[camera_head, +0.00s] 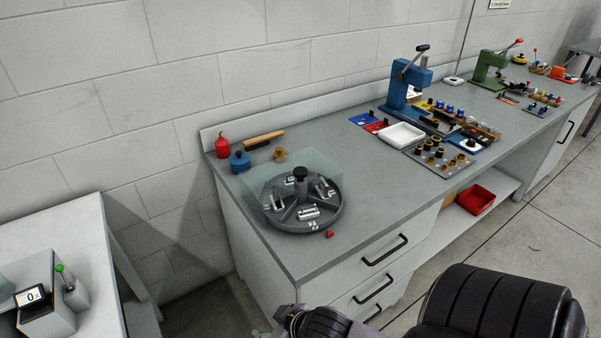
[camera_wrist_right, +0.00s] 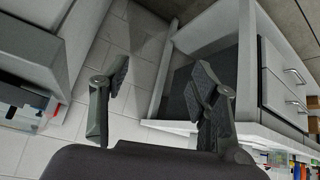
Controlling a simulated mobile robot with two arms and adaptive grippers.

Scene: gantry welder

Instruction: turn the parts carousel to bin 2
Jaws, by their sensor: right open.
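The parts carousel (camera_head: 271,222) is a dark round tray with divided bins, standing on the near left of the grey bench. A black knob (camera_head: 300,174) rises at its centre. Metal parts lie in several bins. A white label (camera_head: 313,225) is on the front rim, too small to read surely. A red pointer (camera_head: 329,234) lies on the bench just in front of it. A clear cover (camera_head: 262,184) stands over the back part. My right gripper (camera_wrist_right: 161,84) is open and empty in the wrist view, away from the carousel. My left gripper is not in view.
A red bottle (camera_head: 222,148), a blue pot (camera_head: 239,161) and a wooden-handled brush (camera_head: 263,139) stand behind the carousel. A blue press (camera_head: 405,85) and white tray (camera_head: 401,135) stand farther right. Drawer handles (camera_head: 385,250) project in front.

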